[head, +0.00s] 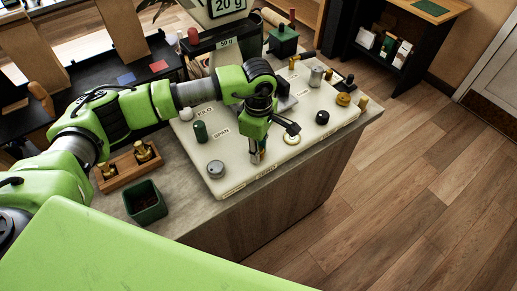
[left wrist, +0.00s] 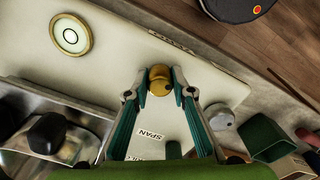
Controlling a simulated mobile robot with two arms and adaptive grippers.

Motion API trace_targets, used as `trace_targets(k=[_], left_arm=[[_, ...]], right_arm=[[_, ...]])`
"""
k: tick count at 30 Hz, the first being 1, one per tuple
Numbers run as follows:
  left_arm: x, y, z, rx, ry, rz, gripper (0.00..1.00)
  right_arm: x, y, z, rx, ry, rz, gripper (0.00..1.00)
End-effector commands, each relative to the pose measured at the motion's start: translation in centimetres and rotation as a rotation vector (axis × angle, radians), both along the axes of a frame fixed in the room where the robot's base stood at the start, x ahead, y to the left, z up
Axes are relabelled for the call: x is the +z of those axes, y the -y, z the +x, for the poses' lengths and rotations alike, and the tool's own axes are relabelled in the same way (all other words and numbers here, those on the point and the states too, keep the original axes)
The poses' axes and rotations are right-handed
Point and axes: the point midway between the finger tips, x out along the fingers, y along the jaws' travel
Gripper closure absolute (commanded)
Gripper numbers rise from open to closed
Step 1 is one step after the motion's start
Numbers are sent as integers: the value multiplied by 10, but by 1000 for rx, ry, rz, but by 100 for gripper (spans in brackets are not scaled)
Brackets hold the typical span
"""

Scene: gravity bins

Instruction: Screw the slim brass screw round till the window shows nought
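My left gripper (head: 257,157) points down at the front edge of a pale panel (head: 225,175), near the SPAN label. In the left wrist view its fingertips (left wrist: 158,86) sit on either side of a small brass screw head (left wrist: 159,75) and look closed against it. In the head view the gripper mostly hides this screw. A display window (head: 228,6) at the top reads "20 g". My right gripper is not in view.
Black (head: 322,117) and brass (head: 343,99) knobs stand farther right. A wooden block with brass weights (head: 128,168) and green bin (head: 145,203) sit left.

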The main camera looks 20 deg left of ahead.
Motion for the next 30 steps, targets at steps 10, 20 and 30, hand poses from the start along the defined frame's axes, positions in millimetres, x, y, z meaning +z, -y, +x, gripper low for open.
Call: trace_targets(k=[10,20,30], left_arm=[[-1,0,0,33,0,-1,99],[-4,0,1,236,2,0,99],[-3,0,1,500,2,-1,99]], right_arm=[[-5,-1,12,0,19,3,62],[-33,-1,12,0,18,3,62],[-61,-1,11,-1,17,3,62]])
